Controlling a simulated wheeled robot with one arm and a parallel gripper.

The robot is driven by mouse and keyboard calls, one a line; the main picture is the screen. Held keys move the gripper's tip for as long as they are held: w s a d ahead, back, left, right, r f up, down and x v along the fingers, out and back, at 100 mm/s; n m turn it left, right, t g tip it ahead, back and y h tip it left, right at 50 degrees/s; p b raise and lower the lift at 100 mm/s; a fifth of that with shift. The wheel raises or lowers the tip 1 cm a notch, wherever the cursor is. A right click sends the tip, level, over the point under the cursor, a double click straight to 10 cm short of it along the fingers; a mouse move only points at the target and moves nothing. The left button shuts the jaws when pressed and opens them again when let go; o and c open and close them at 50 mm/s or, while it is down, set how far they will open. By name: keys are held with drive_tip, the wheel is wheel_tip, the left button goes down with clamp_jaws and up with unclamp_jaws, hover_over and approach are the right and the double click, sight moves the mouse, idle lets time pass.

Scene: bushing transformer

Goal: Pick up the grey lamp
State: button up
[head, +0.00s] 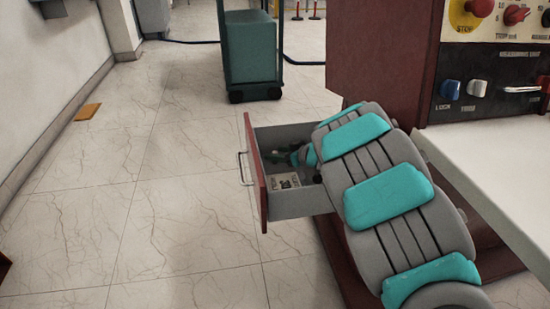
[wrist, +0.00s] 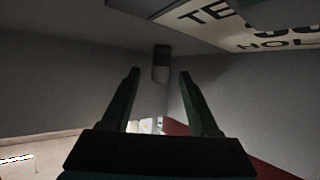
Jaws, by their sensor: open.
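A small cylinder, probably the grey lamp (wrist: 161,66), shows in the wrist view, with a dark upper part and a paler lower end. It lies between the lines of my fingers, just beyond or level with the tips; I cannot tell the exact gap. My gripper (wrist: 160,75) is open with nothing held. In the head view my gripper (head: 274,156) is inside the open drawer (head: 261,175). I cannot make out the lamp in the head view; my arm hides part of the drawer.
A printed card (head: 286,183) lies in the drawer; its large letters show in the wrist view (wrist: 235,18). The drawer walls are close around my gripper. A control panel (head: 495,70) and a white worktop (head: 500,165) stand at right.

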clamp_jaws()
idle(0.3)
idle(0.3)
